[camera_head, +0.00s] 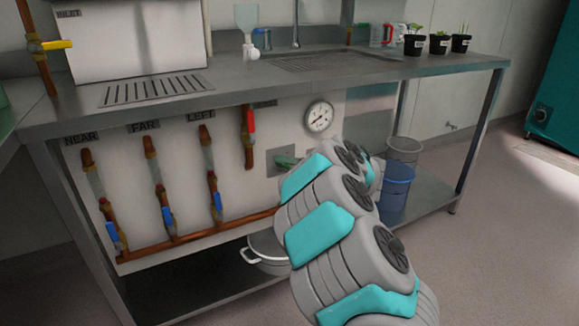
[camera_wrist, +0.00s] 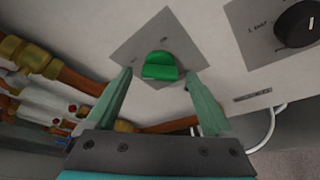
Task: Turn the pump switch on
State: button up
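The pump switch is a green knob (camera_wrist: 161,66) on a grey square plate (camera_wrist: 140,48), set in the white panel. In the wrist view my gripper (camera_wrist: 160,80) is open, with one green finger on each side of the knob and visible gaps to it. In the head view my gripper (camera_head: 287,161) is in front of the switch plate (camera_head: 281,152), and my arm hides the knob and part of the plate. Small marks on the plate are too blurred to read.
A black dial (camera_wrist: 298,25) sits right of the switch. A pressure gauge (camera_head: 319,117) is above my gripper. Copper pipes with valves (camera_head: 168,217) run along the panel to the left. A pot (camera_head: 266,252) and blue bucket (camera_head: 397,188) stand on the lower shelf.

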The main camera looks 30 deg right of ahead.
jog(key=c, duration=1.3)
jog(key=m, duration=0.1)
jog(key=m+y, duration=0.1)
jog(key=m+t, duration=0.1)
jog(key=shift+d+f+y, duration=0.1)
jog(key=shift+f+y, duration=0.15)
jog(key=shift+y, duration=0.15)
jog(key=m+t+y, duration=0.1)
jog(key=m, duration=0.3)
jog(key=shift+f+b, duration=0.2)
jog(key=shift+b, duration=0.1)
jog(key=m+t, duration=0.1)
jog(key=m, duration=0.1)
jog(key=m+t, duration=0.1)
jog(key=m, duration=0.2)
jog(key=shift+f+m+t+b, duration=0.2)
jog(key=shift+m+t+b, duration=0.1)
jog(key=shift+m+t+h, duration=0.5)
jog(key=shift+m+t, duration=0.2)
jog(key=shift+m, duration=1.5)
